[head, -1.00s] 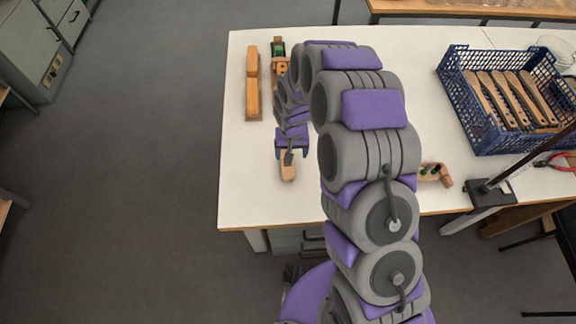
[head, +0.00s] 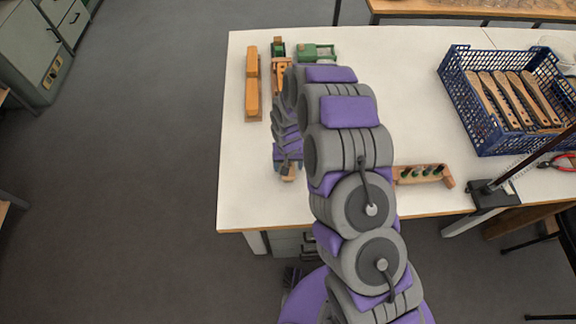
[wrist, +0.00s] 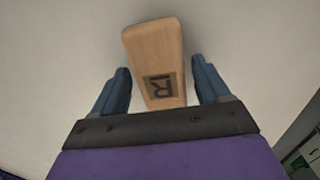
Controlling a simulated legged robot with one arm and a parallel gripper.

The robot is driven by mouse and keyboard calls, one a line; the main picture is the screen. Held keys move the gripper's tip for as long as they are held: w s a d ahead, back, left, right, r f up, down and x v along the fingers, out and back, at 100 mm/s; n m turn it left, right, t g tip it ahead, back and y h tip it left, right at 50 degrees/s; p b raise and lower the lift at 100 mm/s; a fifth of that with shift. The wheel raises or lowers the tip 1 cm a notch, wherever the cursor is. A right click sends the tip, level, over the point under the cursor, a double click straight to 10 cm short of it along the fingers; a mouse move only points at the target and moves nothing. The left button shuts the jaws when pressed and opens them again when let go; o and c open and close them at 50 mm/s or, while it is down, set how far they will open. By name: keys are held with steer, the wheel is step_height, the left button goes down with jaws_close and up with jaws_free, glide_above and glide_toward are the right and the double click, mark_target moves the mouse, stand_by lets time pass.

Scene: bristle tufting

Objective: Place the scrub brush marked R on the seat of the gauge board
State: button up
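The scrub brush marked R (wrist: 155,60) is a pale wooden block with a dark letter R on its near end, lying on the white table. In the head view its end (head: 289,177) shows just below my gripper (head: 288,163). My gripper is open in the wrist view (wrist: 162,92), with one blue finger on each side of the brush and gaps between. I cannot tell for sure which fixture is the gauge board; a long orange piece on a narrow base (head: 252,85) stands at the table's left, with an orange and green fixture (head: 281,75) beside it.
A green piece (head: 317,52) stands at the back. A wooden rack with several dark pegs (head: 424,174) is right of my arm. A blue crate (head: 460,110) holds several wooden brushes. A dark stand (head: 493,194) is at the front edge. The table's front left is clear.

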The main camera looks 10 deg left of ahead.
steer(key=shift+a, duration=0.25)
steer(key=c, duration=0.6)
steer(key=shift+d, duration=0.15)
steer(key=c, duration=0.5)
